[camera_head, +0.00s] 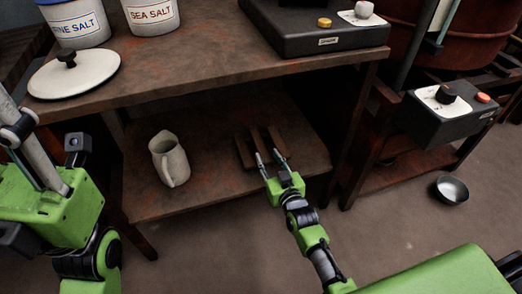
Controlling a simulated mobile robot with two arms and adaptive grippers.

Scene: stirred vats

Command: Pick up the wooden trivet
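The wooden trivet (244,152), made of dark brown parallel slats, lies on the lower shelf of the table. My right gripper (267,155) reaches in from the lower right, at the trivet's near side. Its two fingers are spread apart, with the tips over or beside the slats; I cannot tell whether they touch the wood. The fingers hide part of the trivet's near right edge. My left arm shows at the left edge, but its gripper fingers are not visible.
A pale pitcher (169,159) stands left of the trivet on the lower shelf (210,190). The tabletop (190,72) overhangs it, with a white lid (75,75), salt containers (151,14) and a scale-like device (315,30). A metal bowl (451,189) lies on the floor.

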